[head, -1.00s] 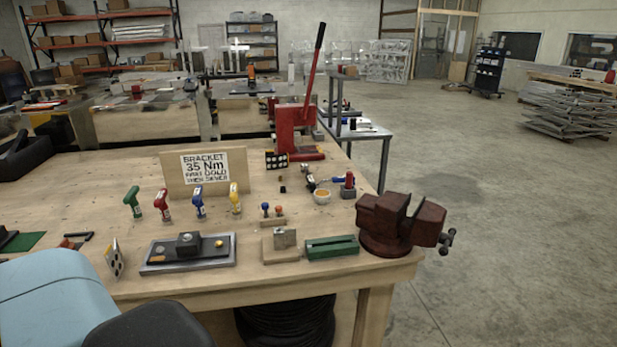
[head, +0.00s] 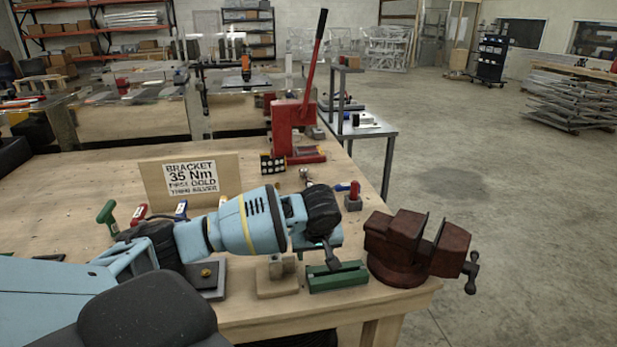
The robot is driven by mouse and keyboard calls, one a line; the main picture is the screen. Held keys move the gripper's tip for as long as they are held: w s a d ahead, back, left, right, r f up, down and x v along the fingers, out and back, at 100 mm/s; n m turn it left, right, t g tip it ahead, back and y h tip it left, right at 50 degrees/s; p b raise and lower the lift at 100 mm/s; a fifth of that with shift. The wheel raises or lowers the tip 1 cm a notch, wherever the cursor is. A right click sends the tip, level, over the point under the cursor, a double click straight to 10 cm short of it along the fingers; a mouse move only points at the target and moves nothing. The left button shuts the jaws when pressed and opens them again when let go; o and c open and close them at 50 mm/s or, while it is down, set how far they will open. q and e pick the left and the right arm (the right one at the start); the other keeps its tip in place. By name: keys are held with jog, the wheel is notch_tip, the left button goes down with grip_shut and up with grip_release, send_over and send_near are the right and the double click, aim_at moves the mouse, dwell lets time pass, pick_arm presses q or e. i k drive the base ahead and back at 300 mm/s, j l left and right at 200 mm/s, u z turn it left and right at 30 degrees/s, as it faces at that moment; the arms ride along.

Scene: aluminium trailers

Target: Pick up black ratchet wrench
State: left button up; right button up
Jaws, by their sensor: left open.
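My left gripper (head: 331,256) is over the front right of the wooden workbench, fingers pointing down just above the green block (head: 338,277). It is open, with nothing seen between its fingers. A small silver round-headed tool end (head: 304,175) shows just behind my left wrist; it may belong to the ratchet wrench, but the rest is hidden by my wrist, so I cannot tell. No black ratchet wrench shows clearly. My right gripper is not in view.
A dark red vise (head: 404,248) stands at the bench's right corner. A red press (head: 291,132) with a long handle is behind. A bracket sign (head: 191,180), a green-handled tool (head: 107,215) and a wooden block (head: 277,278) are near my arm. Bare bench lies left of the sign.

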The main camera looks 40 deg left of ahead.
aim_at(303, 172)
jog(key=i+j, duration=0.5)
jog(key=j, duration=0.15)
jog(key=i+j, duration=0.55)
